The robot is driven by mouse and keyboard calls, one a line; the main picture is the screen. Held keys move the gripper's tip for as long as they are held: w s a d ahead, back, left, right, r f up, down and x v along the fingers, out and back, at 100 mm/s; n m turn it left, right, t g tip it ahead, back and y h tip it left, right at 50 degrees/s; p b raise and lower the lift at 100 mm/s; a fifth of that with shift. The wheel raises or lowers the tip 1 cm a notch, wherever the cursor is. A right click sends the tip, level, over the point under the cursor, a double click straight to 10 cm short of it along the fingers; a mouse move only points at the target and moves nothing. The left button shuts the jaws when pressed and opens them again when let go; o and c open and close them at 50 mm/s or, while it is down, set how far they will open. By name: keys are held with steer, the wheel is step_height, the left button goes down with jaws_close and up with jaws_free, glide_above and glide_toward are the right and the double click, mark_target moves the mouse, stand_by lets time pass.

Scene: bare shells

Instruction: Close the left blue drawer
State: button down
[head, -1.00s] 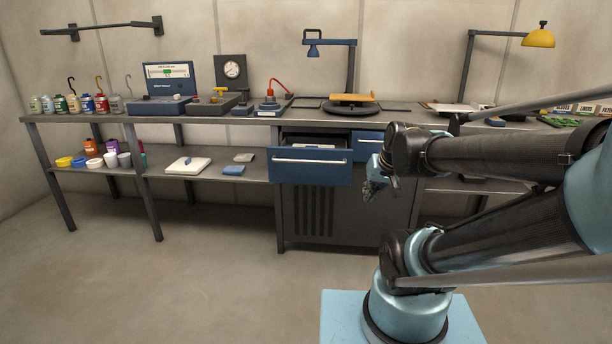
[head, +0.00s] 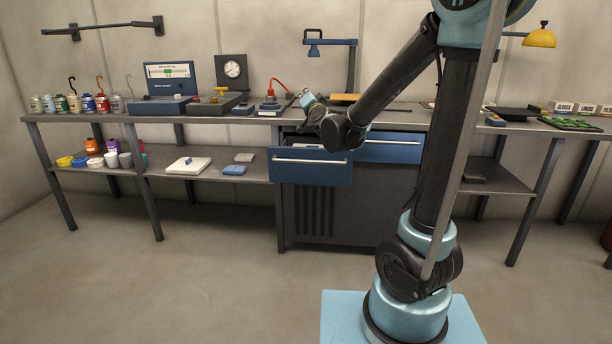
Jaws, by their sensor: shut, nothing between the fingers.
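The left blue drawer (head: 311,172) stands pulled out from the bench's middle cabinet. Its front has a long pale bar handle, and pale contents show in the opening behind the front. My gripper (head: 305,98) is small in the head view, above and behind the drawer front, near the bench top's front edge. It looks shut and empty, and it is apart from the drawer front. My dark wrist hides the right part of the drawer's opening.
The right blue drawer (head: 390,150) is shut, partly behind my arm. The bench top (head: 400,116) carries a blue-armed stand (head: 350,70) and a red-armed device (head: 270,103) near my gripper. The floor in front of the cabinet is clear.

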steer(key=w+a+f+m+t+h, duration=0.2)
steer(key=a+f+m+h, duration=0.3)
steer(key=f+m+h, duration=0.65)
steer(key=s+a+f+m+g+h, duration=0.1)
steer(key=s+f+m+g+h, duration=0.4)
steer(key=f, duration=0.5)
steer(key=s+a+f+m+g+h, duration=0.1)
steer(key=s+f+m+g+h, duration=0.25)
steer(key=s+f+m, duration=0.5)
steer(key=n, duration=0.3)
glide_toward(316, 169)
steer(key=w+d, duration=0.1)
steer(key=d, duration=0.3)
steer(key=shift+w+a+r, duration=0.1)
steer(key=shift+w, duration=0.45)
steer(key=shift+w+a+r, duration=0.1)
steer(key=shift+w+a, duration=0.05)
steer(key=shift+w, duration=0.35)
